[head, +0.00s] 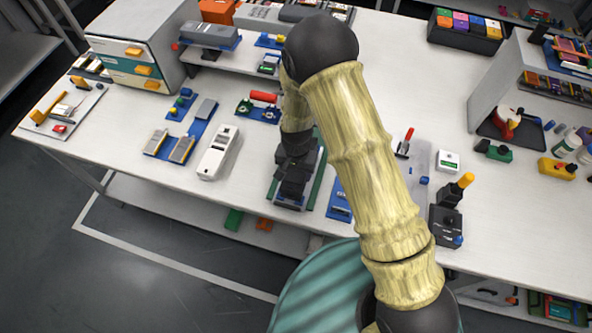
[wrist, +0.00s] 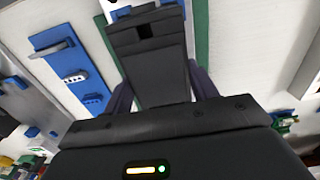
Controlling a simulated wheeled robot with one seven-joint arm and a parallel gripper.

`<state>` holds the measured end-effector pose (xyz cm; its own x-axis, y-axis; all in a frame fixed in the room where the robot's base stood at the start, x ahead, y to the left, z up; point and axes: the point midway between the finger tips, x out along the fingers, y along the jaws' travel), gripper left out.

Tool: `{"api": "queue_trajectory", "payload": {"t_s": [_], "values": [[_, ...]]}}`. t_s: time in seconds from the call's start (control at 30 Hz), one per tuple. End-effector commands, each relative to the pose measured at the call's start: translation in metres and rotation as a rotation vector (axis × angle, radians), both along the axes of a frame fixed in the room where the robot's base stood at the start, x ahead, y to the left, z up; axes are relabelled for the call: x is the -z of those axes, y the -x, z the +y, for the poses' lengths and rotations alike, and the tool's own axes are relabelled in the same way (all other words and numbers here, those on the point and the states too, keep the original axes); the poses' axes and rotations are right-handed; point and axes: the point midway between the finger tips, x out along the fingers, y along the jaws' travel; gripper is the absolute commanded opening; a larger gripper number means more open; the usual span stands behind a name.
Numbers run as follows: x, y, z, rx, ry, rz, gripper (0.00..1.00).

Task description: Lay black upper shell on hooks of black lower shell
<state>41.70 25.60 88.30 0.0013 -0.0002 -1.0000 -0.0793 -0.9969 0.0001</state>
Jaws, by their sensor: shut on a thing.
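My gripper (head: 291,182) points down over the middle of the table, near its front edge. In the wrist view its dark fingers (wrist: 158,95) are shut on the sides of a black shell (wrist: 158,68), a long plate with a small dark opening near its far end. I take this for the upper shell. In the head view my wrist and gripper hide most of it. A dark, blocky base lies on a green mat (head: 317,181) directly below; the lower shell and its hooks cannot be made out apart from the held piece. I cannot tell whether the two touch.
Left of my gripper lie a white handheld device (head: 219,152) and a blue tray with grey pieces (head: 170,147). A blue piece (head: 339,203) lies close on the right. Further right stands a black box with a yellow-handled lever (head: 446,219). A shelf (head: 222,62) stands behind.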

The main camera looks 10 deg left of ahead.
Motion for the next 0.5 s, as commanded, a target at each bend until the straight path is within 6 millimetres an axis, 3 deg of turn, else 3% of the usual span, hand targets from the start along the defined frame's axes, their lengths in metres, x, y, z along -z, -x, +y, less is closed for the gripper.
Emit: {"api": "queue_trajectory", "payload": {"t_s": [0.33,0.37,0.5], "values": [[0.0078,-0.0001,0.0001,0.000,0.000,0.000,0.35],[0.0076,-0.0001,0.0001,0.000,0.000,0.000,0.60],[0.0069,-0.0001,0.0001,0.000,0.000,0.000,0.83]]}}
